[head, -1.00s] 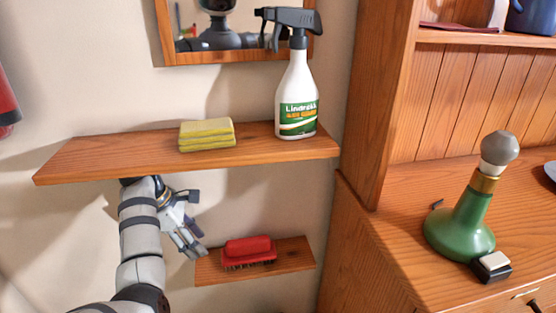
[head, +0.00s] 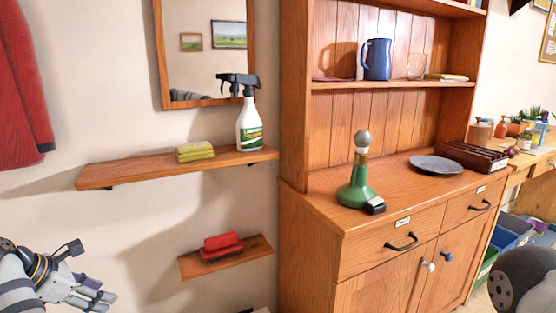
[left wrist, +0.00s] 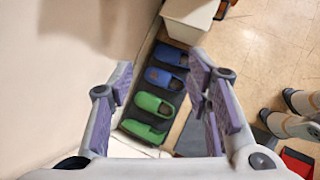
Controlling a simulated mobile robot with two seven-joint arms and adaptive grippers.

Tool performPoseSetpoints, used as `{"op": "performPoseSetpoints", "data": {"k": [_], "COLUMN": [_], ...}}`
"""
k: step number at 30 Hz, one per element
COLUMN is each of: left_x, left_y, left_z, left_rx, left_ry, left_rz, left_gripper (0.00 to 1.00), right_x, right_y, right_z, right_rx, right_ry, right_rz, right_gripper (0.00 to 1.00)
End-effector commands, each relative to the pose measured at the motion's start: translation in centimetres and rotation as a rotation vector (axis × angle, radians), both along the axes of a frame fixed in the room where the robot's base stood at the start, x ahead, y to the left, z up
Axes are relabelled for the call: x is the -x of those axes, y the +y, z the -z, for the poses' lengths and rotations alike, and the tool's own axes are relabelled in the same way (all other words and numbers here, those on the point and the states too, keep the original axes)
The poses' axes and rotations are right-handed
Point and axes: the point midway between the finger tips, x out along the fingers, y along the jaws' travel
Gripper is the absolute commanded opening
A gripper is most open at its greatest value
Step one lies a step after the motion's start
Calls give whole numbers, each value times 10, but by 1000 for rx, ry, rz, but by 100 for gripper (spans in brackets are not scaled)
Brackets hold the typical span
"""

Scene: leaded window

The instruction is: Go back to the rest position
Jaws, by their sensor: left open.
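My left gripper (head: 98,296) is at the lower left of the head view, in front of the wall and apart from the shelves. In the left wrist view its purple-padded fingers (left wrist: 162,78) stand wide apart with nothing between them. My right gripper is not in view; only a dark rounded part that looks like my right arm shows at the lower right of the head view.
The upper shelf (head: 110,176) holds a yellow sponge (head: 195,151) and a spray bottle (head: 249,125). The lower shelf (head: 262,252) holds a red brush (head: 222,244). A wooden dresser (head: 345,262) stands right. Blue and green clogs (left wrist: 157,103) lie below the left gripper.

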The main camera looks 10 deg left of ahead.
Motion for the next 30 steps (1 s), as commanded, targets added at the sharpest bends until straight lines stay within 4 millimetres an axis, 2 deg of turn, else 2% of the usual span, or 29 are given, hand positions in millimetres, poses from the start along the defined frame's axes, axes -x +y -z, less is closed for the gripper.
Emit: {"op": "performPoseSetpoints", "data": {"k": [1, 2, 3, 5, 6, 8, 9, 10, 11, 12, 14, 15, 17, 19, 20, 21, 22, 24, 25, 27, 30], "left_x": [-4, -2, 4, 23, 44, 87, 120, 145, 170, 201, 241, 263, 291, 317, 326, 337, 344, 358, 364, 374, 384], "left_y": [26, 45, 71, 114, 143, 179, 195, 202, 203, 198, 176, 154, 113, 56, 30, -7, -34, -96, -119, -165, -207], "left_z": [-22, -34, -48, -64, -69, -63, -50, -35, -18, 8, 48, 73, 107, 139, 150, 161, 167, 174, 174, 170, 162], "left_rx": [49, 86, 142, 247, 332, 485, 595, 679, 759, 858, 989, 1060, 1146, 1209, -1192, -1114, -1054, -919, -866, -758, -656], "left_ry": [-95, -150, -226, -343, -420, -527, -585, -620, -645, -667, -675, -665, -627, -558, 506, 418, 355, 230, 184, 98, 26], "left_rz": [-159, -268, -423, -681, -870, -1175, -1383, -1537, -1686, -1875, -2137, -2300, -2532, -2786, 2819, 2741, 2689, 2588, 2553, 2491, 2439], "left_gripper": [45, 45, 45, 45, 45, 45, 45, 45, 45, 45, 45, 45, 45, 45, 45, 45, 45, 45, 45, 45, 45], "right_x": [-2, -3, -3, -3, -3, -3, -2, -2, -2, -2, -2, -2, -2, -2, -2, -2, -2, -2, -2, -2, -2], "right_y": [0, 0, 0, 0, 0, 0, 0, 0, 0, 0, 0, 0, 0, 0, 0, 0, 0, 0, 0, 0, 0], "right_z": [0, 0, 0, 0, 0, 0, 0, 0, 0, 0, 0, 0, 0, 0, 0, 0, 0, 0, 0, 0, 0], "right_rx": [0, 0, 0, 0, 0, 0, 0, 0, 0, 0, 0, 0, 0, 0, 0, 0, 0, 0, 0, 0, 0], "right_ry": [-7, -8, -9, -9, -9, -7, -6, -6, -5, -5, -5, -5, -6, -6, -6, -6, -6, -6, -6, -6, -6], "right_rz": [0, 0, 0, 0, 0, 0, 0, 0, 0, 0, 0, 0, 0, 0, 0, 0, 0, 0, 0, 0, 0], "right_gripper": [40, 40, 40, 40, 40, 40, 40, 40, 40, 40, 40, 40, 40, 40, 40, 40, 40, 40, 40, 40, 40]}}
